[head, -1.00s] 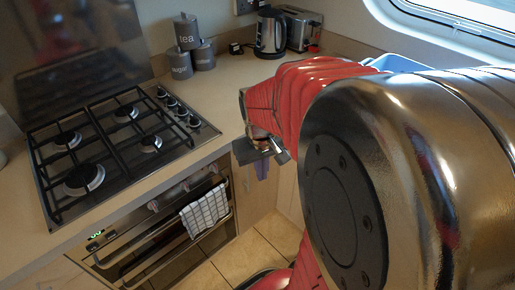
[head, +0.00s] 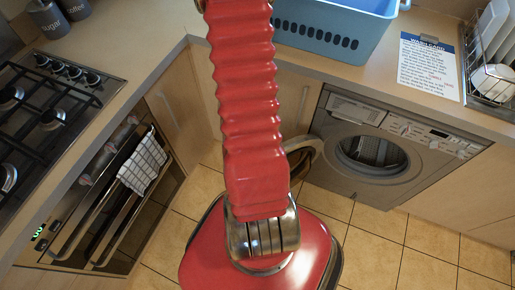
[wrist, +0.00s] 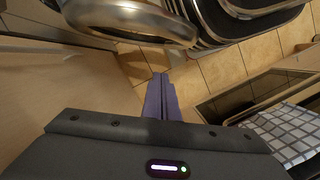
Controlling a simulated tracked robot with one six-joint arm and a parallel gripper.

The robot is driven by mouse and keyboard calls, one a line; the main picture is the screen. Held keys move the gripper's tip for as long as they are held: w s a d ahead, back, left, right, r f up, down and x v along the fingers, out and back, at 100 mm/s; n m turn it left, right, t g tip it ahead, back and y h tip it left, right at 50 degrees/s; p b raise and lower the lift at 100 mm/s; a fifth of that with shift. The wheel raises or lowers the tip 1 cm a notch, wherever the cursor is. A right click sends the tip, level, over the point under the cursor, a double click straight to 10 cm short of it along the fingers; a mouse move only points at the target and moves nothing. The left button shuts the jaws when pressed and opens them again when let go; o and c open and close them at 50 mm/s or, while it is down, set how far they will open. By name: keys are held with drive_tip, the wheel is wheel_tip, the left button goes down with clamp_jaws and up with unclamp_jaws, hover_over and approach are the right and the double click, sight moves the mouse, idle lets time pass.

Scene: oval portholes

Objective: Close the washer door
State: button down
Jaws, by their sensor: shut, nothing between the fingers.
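The grey washer (head: 415,163) is under the counter at the right in the head view. Its round opening (head: 372,157) is uncovered and the drum shows. The washer door (head: 312,150) stands swung open to the left of the opening, partly hidden behind my red arm. In the wrist view the rounded door rim (wrist: 130,22) is at the top, beyond the fingertips and a little left of them. My gripper (wrist: 160,82) has its purple fingers together, with nothing between them. A gap shows between fingertips and door in the picture. The gripper is hidden in the head view.
The oven with a checked towel (head: 142,165) is at the left, and the towel also shows in the wrist view (wrist: 275,132). A blue basket (head: 335,32), a printed sign (head: 428,66) and a dish rack (head: 490,65) are on the counter. Tiled floor lies before the washer.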

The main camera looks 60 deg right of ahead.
drive_tip(key=shift+s+d+f, duration=0.2)
drive_tip(key=shift+s+f, duration=0.1)
drive_tip(key=shift+f, duration=0.1)
drive_tip(key=s+a+f, duration=0.3)
drive_tip(key=s+f, duration=0.2)
drive_tip(key=f, duration=0.4)
drive_tip(key=shift+s+a+f, duration=0.15)
drive_tip(key=shift+s+f, duration=0.15)
idle(0.4)
